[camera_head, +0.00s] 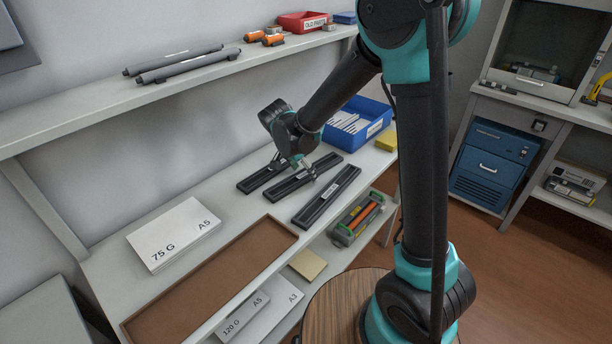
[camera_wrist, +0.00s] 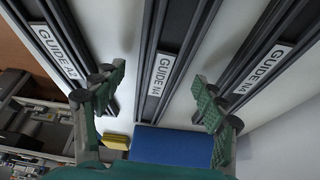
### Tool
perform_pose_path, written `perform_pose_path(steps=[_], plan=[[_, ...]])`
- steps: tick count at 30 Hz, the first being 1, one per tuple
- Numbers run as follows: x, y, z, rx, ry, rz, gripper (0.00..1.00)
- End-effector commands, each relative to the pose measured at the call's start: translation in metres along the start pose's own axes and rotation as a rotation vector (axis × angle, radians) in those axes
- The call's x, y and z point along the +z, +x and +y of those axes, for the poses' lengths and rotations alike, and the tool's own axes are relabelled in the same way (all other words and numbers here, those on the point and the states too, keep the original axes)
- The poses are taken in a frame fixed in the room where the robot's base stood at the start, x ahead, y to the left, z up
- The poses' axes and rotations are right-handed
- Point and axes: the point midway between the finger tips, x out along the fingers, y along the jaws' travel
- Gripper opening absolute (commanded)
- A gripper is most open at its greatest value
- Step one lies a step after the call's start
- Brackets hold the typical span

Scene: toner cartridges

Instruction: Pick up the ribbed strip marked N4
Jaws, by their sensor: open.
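Three dark ribbed strips with white labels lie side by side on the grey shelf.
A blue bin (camera_head: 372,112) with white items and a yellow block (camera_head: 387,141) stand beyond the strips. A paper pack (camera_head: 174,234) and a brown tray (camera_head: 130,324) lie to the left. An upper shelf (camera_head: 90,112) runs along the wall.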

Motion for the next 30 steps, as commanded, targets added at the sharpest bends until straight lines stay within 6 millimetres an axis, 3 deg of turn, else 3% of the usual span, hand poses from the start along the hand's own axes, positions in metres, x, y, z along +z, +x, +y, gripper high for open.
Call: perform_pose_path(steps=[2,15,24,30], plan=[[0.000,0.000,0.000,0.000,0.000,0.000,0.70],[0.000,-0.001,0.000,0.000,0.000,0.000,0.16],[-0.001,-0.002,0.000,0.000,0.000,0.000,0.16],[-0.006,-0.015,0.000,0.000,0.000,0.000,0.16]])
